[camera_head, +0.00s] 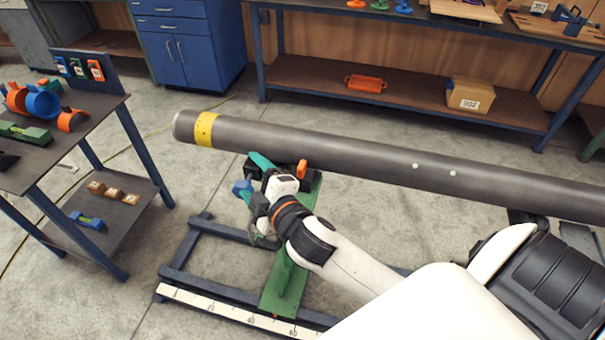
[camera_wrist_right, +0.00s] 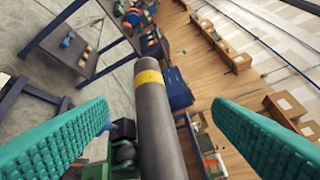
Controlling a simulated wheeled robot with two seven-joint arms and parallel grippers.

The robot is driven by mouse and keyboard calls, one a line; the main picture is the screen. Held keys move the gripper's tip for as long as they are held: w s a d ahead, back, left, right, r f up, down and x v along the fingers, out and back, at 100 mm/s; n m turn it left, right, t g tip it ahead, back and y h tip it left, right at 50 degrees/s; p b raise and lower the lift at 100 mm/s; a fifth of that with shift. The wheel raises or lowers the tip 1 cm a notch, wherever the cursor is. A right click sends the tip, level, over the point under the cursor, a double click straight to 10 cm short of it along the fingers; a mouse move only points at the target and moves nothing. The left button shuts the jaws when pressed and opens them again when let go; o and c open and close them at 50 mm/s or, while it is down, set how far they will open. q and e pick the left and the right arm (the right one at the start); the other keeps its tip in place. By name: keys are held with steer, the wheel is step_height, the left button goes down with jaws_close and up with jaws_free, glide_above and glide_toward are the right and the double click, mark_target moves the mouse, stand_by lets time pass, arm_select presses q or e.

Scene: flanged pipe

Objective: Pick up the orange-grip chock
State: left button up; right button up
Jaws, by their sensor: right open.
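My right gripper (camera_head: 249,174) is open beside the left part of the long grey pipe (camera_head: 330,150), above its green support. Its teal fingers spread wide in the right wrist view (camera_wrist_right: 160,112), with nothing gripped between them. A small upright orange piece (camera_head: 302,169) shows by the black parts under the pipe, just right of the gripper. It may be the orange grip of the chock; the body below is largely hidden by my wrist. A blue piece (camera_head: 241,186) shows at the gripper's left side. My left gripper is not in view.
The pipe has a yellow band (camera_head: 206,129) near its left end. A green support (camera_head: 282,286) stands on a blue floor frame. A cart (camera_head: 60,165) with coloured parts is at left. A bench (camera_head: 400,93) runs along the back. Bare floor lies between cart and frame.

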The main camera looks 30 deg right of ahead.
steer(key=w+a+r+n+t+y, duration=0.3)
steer(key=a+r+n+y, duration=0.15)
steer(key=r+n, duration=0.35)
steer(key=a+r+n+g+y, duration=0.4)
steer(key=a+n+y, duration=0.3)
steer(key=n+y, duration=0.6)
steer(key=n+g+h, duration=1.5)
steer(key=n+h, duration=0.3)
steer(key=n, duration=1)
glide_above(303, 161)
steer(key=f, duration=1)
steer(key=shift+w+f, duration=0.2)
steer(key=shift+f, duration=0.2)
step_height(303, 161, down, 5)
steer(key=shift+d+f+p, duration=0.1)
steer(key=shift+f+p, duration=0.05)
steer(key=shift+p, duration=1)
steer(key=shift+f, duration=0.6)
steer(key=shift+s+f+p, duration=0.15)
steer(key=shift+f+p, duration=0.2)
steer(key=shift+p, duration=0.2)
step_height(303, 161, down, 4)
steer(key=shift+r+p, duration=0.15)
steer(key=shift+p, duration=0.7)
steer(key=shift+f, duration=0.4)
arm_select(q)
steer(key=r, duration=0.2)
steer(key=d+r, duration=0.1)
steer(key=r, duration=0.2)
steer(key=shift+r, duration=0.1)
